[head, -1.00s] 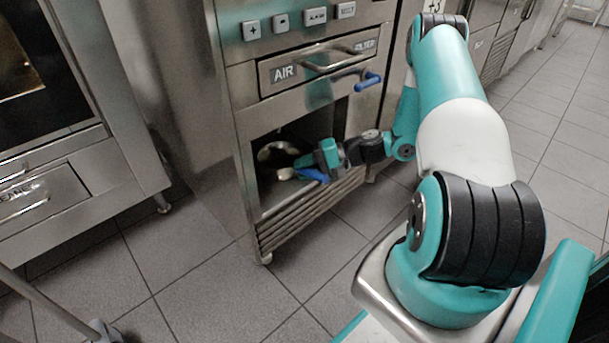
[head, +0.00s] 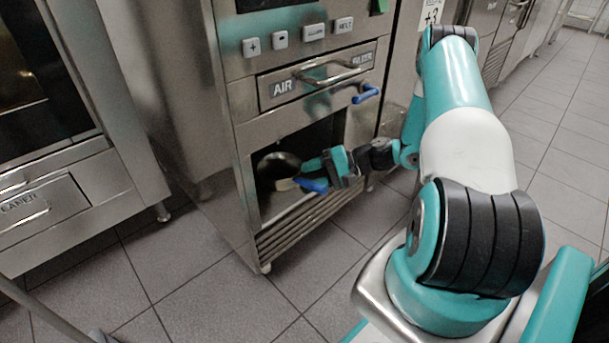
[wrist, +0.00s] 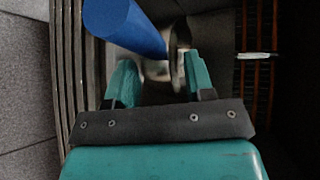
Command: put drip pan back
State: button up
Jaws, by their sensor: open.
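A round metal piece (head: 278,163), which may be the drip pan, sits in the dark open compartment under the air filter drawer. A pale part (head: 285,184) and a blue handle (head: 313,185) lie just in front of it. The blue handle also shows large at the top of the wrist view (wrist: 125,25). My gripper (head: 310,165) is open at the compartment mouth, just above the blue handle. In the wrist view its two teal fingers (wrist: 160,75) stand apart with a blurred pale metal part beyond them. Whether they touch anything cannot be told.
An oven (head: 50,150) stands left. Tiled floor (head: 215,285) is clear in front.

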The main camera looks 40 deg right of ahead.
jog(key=p+v, duration=0.3)
jog(key=v, duration=0.6)
jog(key=shift+s+d+r, duration=0.1)
